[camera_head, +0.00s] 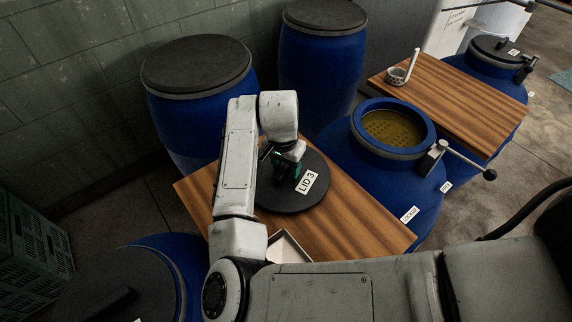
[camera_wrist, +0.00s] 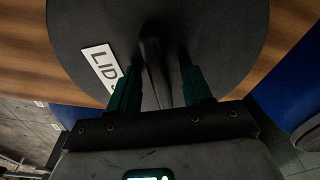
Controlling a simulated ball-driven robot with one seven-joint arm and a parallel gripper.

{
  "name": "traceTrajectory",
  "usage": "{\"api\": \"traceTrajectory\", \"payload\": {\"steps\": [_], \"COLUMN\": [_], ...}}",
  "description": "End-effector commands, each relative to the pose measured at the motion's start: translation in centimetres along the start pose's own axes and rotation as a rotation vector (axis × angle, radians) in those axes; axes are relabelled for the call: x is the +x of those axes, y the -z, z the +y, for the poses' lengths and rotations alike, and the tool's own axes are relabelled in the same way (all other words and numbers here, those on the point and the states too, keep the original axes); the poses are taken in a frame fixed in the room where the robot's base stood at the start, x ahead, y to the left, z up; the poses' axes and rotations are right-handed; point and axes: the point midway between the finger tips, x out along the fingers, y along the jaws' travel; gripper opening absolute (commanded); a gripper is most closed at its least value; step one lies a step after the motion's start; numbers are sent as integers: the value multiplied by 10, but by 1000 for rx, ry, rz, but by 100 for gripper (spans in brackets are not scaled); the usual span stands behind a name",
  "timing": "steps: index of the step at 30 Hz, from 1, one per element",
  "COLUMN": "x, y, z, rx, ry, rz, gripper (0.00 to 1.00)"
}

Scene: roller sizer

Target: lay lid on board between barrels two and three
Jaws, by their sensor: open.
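The round black lid (camera_head: 283,200) with a white "LID 3" label lies on the near wooden board (camera_head: 353,213), which spans between the near-left barrel (camera_head: 178,250) and the open blue barrel (camera_head: 372,182). The lid appears flat. My gripper (camera_head: 285,160) is over the middle of the lid. In the wrist view my gripper (camera_wrist: 160,88) is open, with one green-tipped finger on each side of the upright handle (camera_wrist: 152,52) of the lid (camera_wrist: 215,25). I cannot tell whether the fingers touch the handle.
The open barrel holds yellowish liquid; a clamp with a rod (camera_head: 462,158) sticks out from its rim. A second board (camera_head: 455,95) carries a ladle (camera_head: 405,70). A white tray (camera_head: 288,248) sits at the near board's front. Two closed barrels (camera_head: 195,105) (camera_head: 322,70) stand behind.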

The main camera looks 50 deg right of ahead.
Motion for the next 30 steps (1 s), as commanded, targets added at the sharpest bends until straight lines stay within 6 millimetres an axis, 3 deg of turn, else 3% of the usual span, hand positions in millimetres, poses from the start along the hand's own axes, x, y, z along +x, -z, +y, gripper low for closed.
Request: {"api": "traceTrajectory", "payload": {"steps": [5,18,24,30], "x": [-19,-103,-119,-122], "y": [1,1,0,0], "z": [-1,0,0,0], "rx": [3,3,1,1], "ry": [2,2,1,0], "rz": [2,1,-1,0], "gripper": [49,49,49,49]}}
